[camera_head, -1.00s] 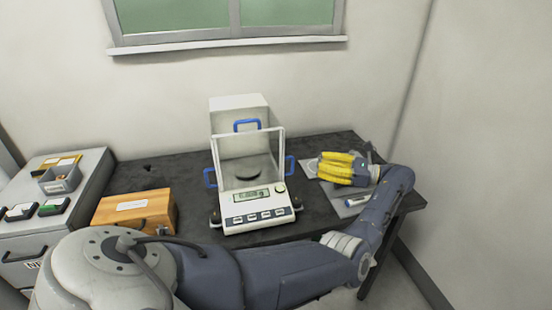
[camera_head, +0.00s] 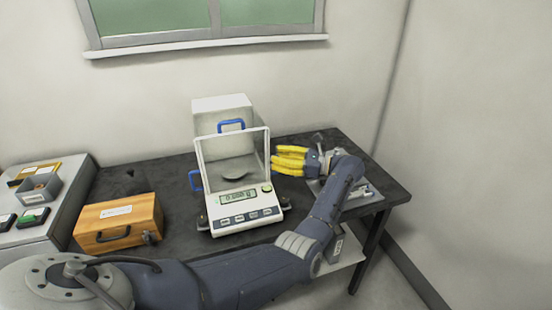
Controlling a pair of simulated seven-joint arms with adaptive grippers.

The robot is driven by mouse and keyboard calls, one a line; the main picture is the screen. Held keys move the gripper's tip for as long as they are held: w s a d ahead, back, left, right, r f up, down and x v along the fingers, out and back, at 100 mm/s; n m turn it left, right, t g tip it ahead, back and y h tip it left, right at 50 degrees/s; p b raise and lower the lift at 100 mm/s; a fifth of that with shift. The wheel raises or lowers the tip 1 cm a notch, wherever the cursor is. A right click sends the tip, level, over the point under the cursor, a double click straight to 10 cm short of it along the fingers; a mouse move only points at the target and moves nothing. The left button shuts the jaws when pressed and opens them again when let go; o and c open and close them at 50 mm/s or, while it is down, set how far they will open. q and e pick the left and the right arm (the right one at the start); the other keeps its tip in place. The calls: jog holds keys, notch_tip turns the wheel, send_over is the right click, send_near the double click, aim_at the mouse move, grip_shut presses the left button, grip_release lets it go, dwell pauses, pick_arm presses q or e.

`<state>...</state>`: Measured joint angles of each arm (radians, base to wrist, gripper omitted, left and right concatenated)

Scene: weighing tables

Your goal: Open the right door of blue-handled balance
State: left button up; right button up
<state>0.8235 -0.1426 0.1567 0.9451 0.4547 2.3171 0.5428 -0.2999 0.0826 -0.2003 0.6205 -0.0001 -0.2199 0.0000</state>
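The balance (camera_head: 236,180) stands on the dark table, with clear panes, a round pan (camera_head: 236,171) and a lit display (camera_head: 238,197). My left gripper (camera_head: 288,160), with yellow fingers, is beside the balance's right side, tips pointing left at the right door. I cannot tell whether the fingers touch the handle or how far apart they are. My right gripper is not in view.
A wooden box (camera_head: 118,222) stands left of the balance. A grey tray (camera_head: 38,188) and small boxes are on the white cabinet at far left. Papers and a grey item (camera_head: 362,190) lie right, under my arm. The table's right edge drops to the floor.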

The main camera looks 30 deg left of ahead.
pick_arm(q)
grip_shut()
dwell(0.6)
